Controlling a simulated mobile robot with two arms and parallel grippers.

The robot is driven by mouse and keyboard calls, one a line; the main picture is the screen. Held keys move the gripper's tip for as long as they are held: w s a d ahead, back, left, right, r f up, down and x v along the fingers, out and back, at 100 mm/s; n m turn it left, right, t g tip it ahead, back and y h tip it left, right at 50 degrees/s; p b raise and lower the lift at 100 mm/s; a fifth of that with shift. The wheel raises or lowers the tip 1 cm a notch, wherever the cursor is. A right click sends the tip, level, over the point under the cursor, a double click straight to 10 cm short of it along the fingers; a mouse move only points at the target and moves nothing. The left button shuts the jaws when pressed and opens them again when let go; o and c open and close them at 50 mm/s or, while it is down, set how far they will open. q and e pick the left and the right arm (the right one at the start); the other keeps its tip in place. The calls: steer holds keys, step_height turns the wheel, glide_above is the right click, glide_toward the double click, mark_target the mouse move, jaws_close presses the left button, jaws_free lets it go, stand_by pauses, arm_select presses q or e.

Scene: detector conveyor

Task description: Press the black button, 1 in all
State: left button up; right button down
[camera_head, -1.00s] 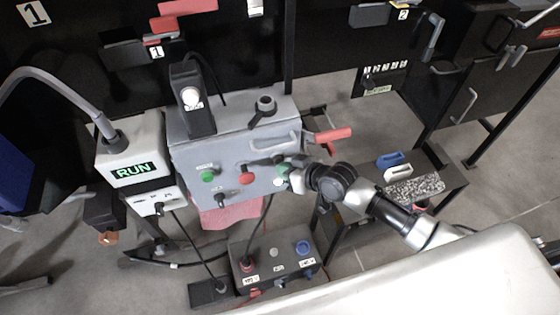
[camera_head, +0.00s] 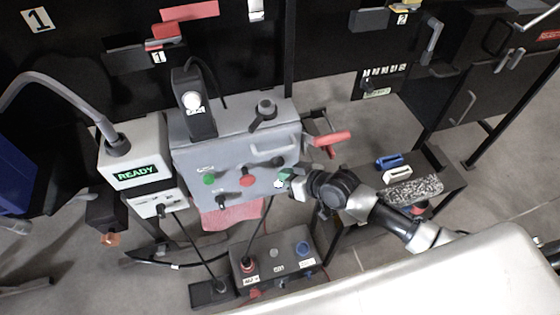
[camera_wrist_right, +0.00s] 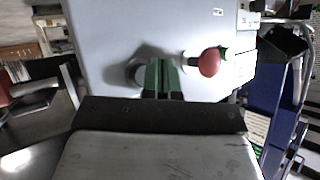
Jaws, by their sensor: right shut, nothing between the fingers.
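A grey control box (camera_head: 230,152) carries a green button (camera_head: 208,178), a red button (camera_head: 247,180) and a dark round knob or button (camera_head: 278,161) on its sloping front. My right gripper (camera_head: 285,177) is shut and empty at the right end of this front, just below the dark one. In the right wrist view its green fingertips (camera_wrist_right: 162,76) point at the panel, left of the red button (camera_wrist_right: 209,62). A round pale-rimmed part is half hidden behind them. I cannot tell whether the tips touch the panel. My left gripper is out of view.
A white box with a green-lit display (camera_head: 138,172) reading READY stands left. A red-handled lever (camera_head: 332,138) sticks out right of the control box, close above my right arm. A dark button box (camera_head: 275,258) lies below. A side shelf (camera_head: 440,183) holds small parts.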

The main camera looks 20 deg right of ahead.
steer(key=shift+s, duration=0.1)
steer(key=s+p, duration=0.3)
steer(key=s, duration=0.2)
steer(key=shift+d, duration=0.1)
stand_by(0.4)
steer(key=shift+f, duration=0.1)
stand_by(0.5)
